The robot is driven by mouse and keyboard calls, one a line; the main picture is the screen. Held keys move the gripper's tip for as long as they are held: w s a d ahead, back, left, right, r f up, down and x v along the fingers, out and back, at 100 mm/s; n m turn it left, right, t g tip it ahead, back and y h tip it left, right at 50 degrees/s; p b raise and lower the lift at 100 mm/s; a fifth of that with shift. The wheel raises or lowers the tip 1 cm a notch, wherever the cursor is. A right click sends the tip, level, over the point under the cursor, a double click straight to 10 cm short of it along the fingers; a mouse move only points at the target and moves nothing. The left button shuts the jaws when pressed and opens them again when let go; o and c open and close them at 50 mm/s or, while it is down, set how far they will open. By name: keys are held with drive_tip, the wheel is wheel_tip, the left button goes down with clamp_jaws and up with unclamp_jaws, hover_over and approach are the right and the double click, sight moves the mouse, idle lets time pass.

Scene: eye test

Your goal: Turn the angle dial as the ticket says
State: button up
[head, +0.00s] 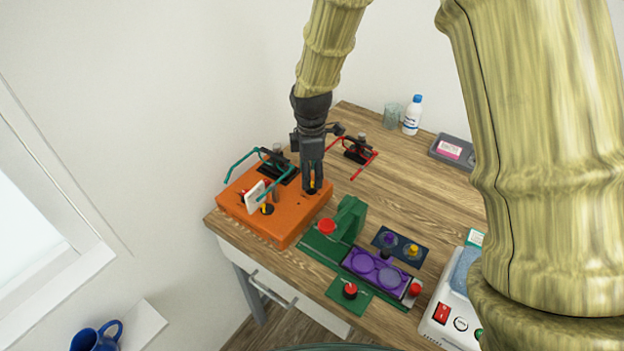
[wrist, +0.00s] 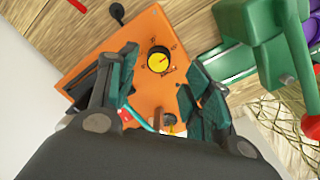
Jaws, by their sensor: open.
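An orange box (head: 285,222) stands at the table's left corner; it fills the middle of the wrist view (wrist: 125,50). One black dial with a yellow face (wrist: 158,60) has small marks around it, too small to read. A second black and yellow dial (head: 267,208) sits nearer the front; it shows partly in the wrist view (wrist: 169,124).
Teal-handled (head: 262,165) and red-handled (head: 362,155) frames stand behind. A green device with a red knob (head: 327,226), a purple two-well tray (head: 376,270) and a white machine (head: 445,322) are to the right. A bottle (head: 412,116) and glass (head: 391,115) stand at the back.

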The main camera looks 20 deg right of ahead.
sight(312, 185)
drive_tip(key=f, duration=0.1)
drive_tip(key=w+f, duration=0.1)
drive_tip(key=shift+w+d+f, duration=0.1)
drive_tip(key=shift+f, duration=0.25)
drive_tip(key=shift+f+p, duration=0.3)
drive_tip(key=shift+s+f, duration=0.1)
drive_tip(key=shift+s, duration=0.65)
drive_tip(key=shift+w+f, duration=0.55)
drive_tip(key=shift+f, duration=0.1)
drive_tip(key=shift+s+r, duration=0.25)
drive_tip(key=shift+c, duration=0.4)
drive_tip(key=shift+s, duration=0.1)
drive_tip(key=c, duration=1)
